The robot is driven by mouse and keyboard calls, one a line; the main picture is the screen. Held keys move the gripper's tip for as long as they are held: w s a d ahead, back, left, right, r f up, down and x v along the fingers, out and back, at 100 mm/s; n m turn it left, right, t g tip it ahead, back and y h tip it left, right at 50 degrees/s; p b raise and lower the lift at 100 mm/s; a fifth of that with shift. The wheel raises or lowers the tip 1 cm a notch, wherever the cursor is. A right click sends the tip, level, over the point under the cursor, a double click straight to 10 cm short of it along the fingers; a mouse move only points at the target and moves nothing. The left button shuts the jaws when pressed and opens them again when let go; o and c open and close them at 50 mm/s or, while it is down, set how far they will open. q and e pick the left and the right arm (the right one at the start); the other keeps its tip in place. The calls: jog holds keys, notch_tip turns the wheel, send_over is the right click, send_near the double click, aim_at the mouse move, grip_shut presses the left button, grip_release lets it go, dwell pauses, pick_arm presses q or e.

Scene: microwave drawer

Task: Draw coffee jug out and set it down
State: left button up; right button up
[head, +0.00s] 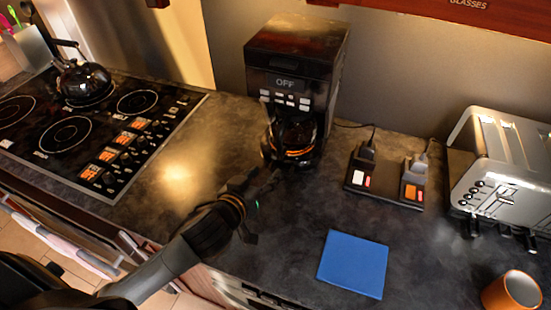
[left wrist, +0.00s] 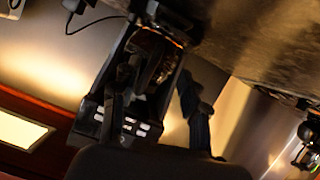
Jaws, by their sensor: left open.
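The dark glass coffee jug (head: 291,135), with an orange glint at its lower part, sits inside the black coffee maker (head: 318,75), which shows "OFF" on its front. A blue square mat (head: 352,265) lies flat and bare on the counter in front. My left gripper (head: 262,200) is open and empty, just in front of the jug and low over the counter. In the left wrist view the jug (left wrist: 153,60) appears beyond the two spread fingers (left wrist: 155,100); contact cannot be told. The jug's handle is hard to make out. My right gripper is out of view.
A black charger block (head: 385,188) and a silver toaster (head: 500,165) stand right of the coffee maker. An orange mug (head: 511,292) is at the lower right. A kettle (head: 82,82) sits on the hob (head: 85,130) at left. Counter around the blue mat is clear.

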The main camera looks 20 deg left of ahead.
aim_at(278, 158)
pick_arm(q)
jog(key=p+x, duration=0.1)
jog(key=x, duration=0.4)
jog(key=shift+r, duration=0.15)
jog(key=p+x, duration=0.1)
jog(key=x, duration=0.5)
jog(key=shift+w+f, duration=0.15)
jog(key=shift+f, duration=0.05)
jog(key=shift+w+d+f+p, duration=0.1)
jog(key=shift+w+f+p, duration=0.1)
jog(key=shift+w+p, duration=0.15)
jog(key=shift+s, duration=0.1)
grip_shut()
jog(key=shift+r, duration=0.35)
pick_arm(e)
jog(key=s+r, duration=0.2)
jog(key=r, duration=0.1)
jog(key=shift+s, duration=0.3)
pick_arm(q)
jog(key=shift+r, duration=0.1)
